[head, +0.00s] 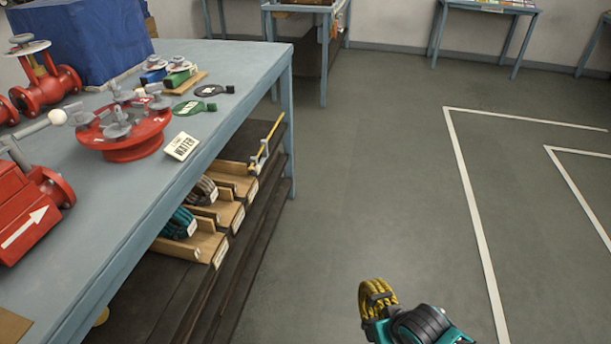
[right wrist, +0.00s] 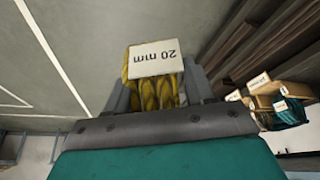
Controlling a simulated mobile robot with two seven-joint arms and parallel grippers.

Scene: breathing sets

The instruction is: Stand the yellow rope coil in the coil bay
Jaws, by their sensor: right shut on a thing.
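The yellow rope coil (head: 371,300) is in my right gripper (head: 380,303) at the bottom of the head view, over open floor and well to the right of the shelf. In the right wrist view the coil (right wrist: 154,92) sits between the fingers of the right gripper (right wrist: 158,95), with a white "20 mm" tag (right wrist: 154,59) facing the camera. Wooden coil bays (head: 205,247) stand on the shelf under the blue table; they also show in the right wrist view (right wrist: 266,103). A teal coil (head: 180,223) and a brown coil (head: 202,191) lie in two of them. My left gripper is out of view.
A thin yellow rod (head: 268,137) rises there. The floor (head: 370,170) between shelf and gripper is clear.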

